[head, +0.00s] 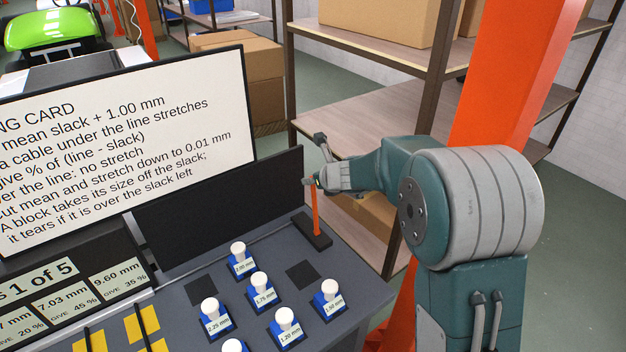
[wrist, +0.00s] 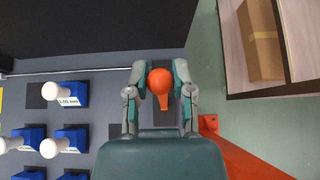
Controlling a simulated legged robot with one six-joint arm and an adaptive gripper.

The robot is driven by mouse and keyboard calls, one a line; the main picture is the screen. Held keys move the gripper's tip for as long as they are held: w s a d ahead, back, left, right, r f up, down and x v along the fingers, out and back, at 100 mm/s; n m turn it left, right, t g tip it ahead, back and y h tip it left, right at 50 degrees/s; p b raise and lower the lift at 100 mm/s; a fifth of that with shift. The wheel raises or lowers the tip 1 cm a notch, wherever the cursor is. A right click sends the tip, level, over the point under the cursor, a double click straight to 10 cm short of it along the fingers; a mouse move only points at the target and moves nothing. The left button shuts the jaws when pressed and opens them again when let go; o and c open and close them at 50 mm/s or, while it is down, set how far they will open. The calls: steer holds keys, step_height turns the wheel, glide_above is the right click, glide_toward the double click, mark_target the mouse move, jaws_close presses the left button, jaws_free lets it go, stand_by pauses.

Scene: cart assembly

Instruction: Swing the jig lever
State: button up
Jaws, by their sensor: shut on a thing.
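The jig lever (head: 316,215) is an orange upright rod on a dark base (head: 313,235) at the bench's right back corner. In the head view it stands close to upright. In the wrist view its round orange knob (wrist: 160,80) sits between the two fingers. My gripper (head: 312,182) is at the top of the lever, shut on it; it also shows in the wrist view (wrist: 160,84). The fingers hide part of the lever's top in the head view.
Several blue blocks with white knobs, one marked 2.00 mm (head: 241,262), stand left of and in front of the lever. A black panel (head: 220,210) and the text card (head: 120,140) stand behind. A shelf (head: 380,130) and an orange post (head: 510,70) are beyond the bench.

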steer(key=shift+w+a+f, duration=0.15)
steer(key=shift+w+a, duration=0.25)
steer(key=shift+w, duration=0.2)
steer(key=shift+w+a+f, duration=0.1)
steer(key=shift+w+a, duration=0.3)
steer(key=shift+w, duration=0.15)
steer(key=o, duration=0.9)
steer(key=shift+o, duration=0.2)
steer(key=shift+s+d+r, duration=0.1)
